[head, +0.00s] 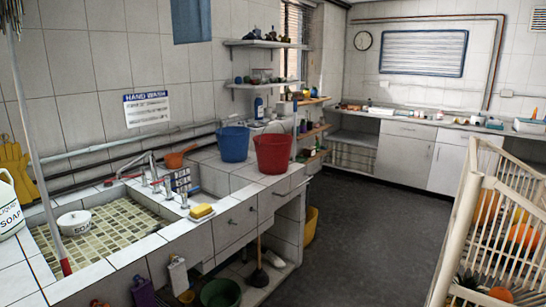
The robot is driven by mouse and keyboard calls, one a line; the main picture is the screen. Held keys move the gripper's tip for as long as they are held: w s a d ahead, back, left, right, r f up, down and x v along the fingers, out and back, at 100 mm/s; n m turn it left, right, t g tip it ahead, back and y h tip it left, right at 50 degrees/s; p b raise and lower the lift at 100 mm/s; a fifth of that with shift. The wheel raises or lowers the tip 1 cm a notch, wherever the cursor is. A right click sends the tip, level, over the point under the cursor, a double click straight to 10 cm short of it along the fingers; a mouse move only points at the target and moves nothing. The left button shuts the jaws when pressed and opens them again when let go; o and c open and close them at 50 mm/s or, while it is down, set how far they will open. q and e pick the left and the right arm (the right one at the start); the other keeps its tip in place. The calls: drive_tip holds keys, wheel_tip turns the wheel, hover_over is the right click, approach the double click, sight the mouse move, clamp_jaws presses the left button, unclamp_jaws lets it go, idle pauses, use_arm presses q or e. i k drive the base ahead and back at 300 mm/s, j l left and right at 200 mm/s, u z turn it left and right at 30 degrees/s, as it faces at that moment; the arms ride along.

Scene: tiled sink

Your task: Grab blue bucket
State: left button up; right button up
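The blue bucket (233,144) stands upright on the tiled counter, to the right of the sink. A red bucket (272,153) stands right beside it, a little nearer and to its right. The red bucket's left edge is close to the blue one; I cannot tell whether they touch. Neither of my grippers is in the head view.
The tiled sink (90,225) with a tap is at left. A yellow sponge (201,211) lies on the counter's front edge, and an orange scoop (181,157) lies behind. A cream rack (490,225) stands at right. The dark floor (365,215) between is clear.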

sight(233, 142)
drive_tip(key=i, duration=0.45)
drive_tip(key=i+l+z, duration=0.1)
drive_tip(key=i+z, duration=0.2)
drive_tip(key=i, duration=0.2)
drive_tip(key=i+z, duration=0.25)
drive_tip(key=i, duration=0.25)
drive_tip(key=i+j+z, duration=0.3)
drive_tip(key=i, duration=0.2)
drive_tip(key=i+j+z, duration=0.15)
drive_tip(key=i+z, duration=0.15)
drive_tip(key=i, duration=0.25)
drive_tip(key=i+u, duration=0.2)
drive_tip(key=i, duration=0.25)
drive_tip(key=i+l+u, duration=0.15)
drive_tip(key=i, duration=0.35)
drive_tip(key=i+l+u, duration=0.2)
drive_tip(key=i, duration=0.25)
